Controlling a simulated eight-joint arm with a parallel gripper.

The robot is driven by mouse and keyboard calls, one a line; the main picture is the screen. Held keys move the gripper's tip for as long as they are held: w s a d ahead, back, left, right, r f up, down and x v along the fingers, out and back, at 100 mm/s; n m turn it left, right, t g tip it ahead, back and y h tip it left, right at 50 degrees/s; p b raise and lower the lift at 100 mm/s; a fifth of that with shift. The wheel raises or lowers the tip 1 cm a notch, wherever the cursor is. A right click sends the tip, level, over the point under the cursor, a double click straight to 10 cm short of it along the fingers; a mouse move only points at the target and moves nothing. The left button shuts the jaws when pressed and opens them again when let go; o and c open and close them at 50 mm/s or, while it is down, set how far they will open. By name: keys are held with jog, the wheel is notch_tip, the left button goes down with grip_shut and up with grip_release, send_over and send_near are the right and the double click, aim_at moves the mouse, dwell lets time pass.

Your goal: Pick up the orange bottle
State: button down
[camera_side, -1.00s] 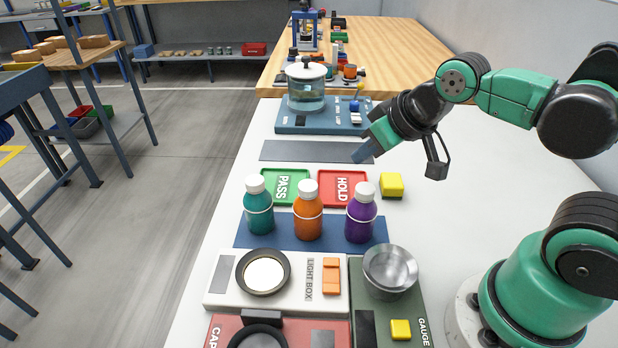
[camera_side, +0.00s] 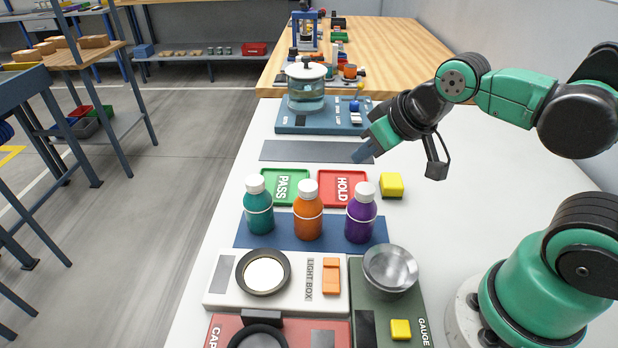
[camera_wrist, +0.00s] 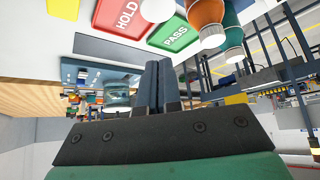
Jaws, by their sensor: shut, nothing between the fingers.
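The orange bottle (camera_side: 308,212) has a white cap and stands upright on a blue mat (camera_side: 283,232), between a teal bottle (camera_side: 258,207) and a purple bottle (camera_side: 361,213). In the wrist view the orange bottle (camera_wrist: 208,14) shows at the top, cut off by the frame edge. My gripper (camera_side: 362,154) is shut and empty. It is above the table behind the bottles, to the right of and beyond the orange one, and touches none of them. In the wrist view its two fingers (camera_wrist: 157,88) lie side by side.
Behind the bottles lie a green PASS tray (camera_side: 285,186), a red HOLD tray (camera_side: 342,187) and a yellow block (camera_side: 391,185). In front are a light box (camera_side: 222,285) and a metal cup (camera_side: 390,268). A glass jar (camera_side: 306,90) stands at the back.

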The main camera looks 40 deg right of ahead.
jog(key=shift+c, duration=1.9)
grip_release()
